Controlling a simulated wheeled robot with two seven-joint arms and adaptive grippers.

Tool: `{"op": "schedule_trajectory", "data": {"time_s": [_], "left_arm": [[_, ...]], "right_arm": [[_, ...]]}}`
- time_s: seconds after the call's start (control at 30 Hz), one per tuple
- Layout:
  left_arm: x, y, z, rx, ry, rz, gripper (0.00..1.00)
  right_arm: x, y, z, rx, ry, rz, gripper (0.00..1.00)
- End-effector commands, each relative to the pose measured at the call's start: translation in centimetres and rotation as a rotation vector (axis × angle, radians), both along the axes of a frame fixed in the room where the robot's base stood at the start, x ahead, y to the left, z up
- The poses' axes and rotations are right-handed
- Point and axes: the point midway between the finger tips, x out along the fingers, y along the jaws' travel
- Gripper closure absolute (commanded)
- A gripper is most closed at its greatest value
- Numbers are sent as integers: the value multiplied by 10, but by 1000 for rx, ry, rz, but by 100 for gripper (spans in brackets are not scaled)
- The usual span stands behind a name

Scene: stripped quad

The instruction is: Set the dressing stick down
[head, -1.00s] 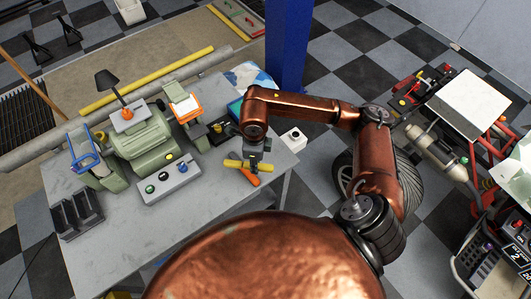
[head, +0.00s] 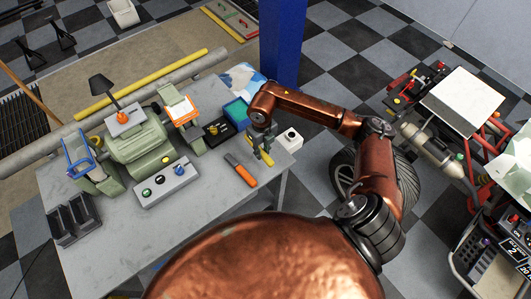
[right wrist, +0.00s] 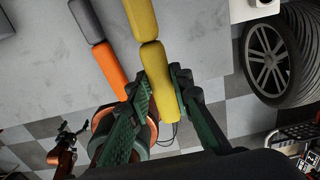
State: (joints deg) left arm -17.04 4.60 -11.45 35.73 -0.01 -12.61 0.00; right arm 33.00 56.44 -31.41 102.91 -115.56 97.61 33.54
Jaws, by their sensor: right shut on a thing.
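The dressing stick is a yellow bar (head: 268,161), held in my right gripper (head: 263,153) near the right end of the grey bench (head: 215,200). In the right wrist view the yellow stick (right wrist: 144,22) runs between the two green-padded fingers of the right gripper (right wrist: 160,82), which are shut on it. I cannot tell whether the stick touches the bench. My left gripper is not in view.
An orange-handled grey tool (head: 243,172) lies on the bench just left of the stick. A green bench grinder (head: 140,145), a switch box (head: 168,182) and a white block (head: 290,138) stand around. The front middle of the bench is bare.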

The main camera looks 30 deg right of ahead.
Motion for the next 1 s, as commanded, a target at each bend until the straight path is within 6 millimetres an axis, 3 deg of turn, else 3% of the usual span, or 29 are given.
{"op": "schedule_trajectory", "data": {"time_s": [0.2, 0.47, 0.7, 1.0], "left_arm": [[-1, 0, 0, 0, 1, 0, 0], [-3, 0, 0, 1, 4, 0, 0], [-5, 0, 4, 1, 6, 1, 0], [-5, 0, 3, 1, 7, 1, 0]], "right_arm": [[16, -20, -35, 3, 3, 1, 100], [24, -29, -49, 3, 2, 1, 100], [25, -31, -81, 4, 4, 3, 100], [26, -32, -85, 2, 2, 4, 100]]}}
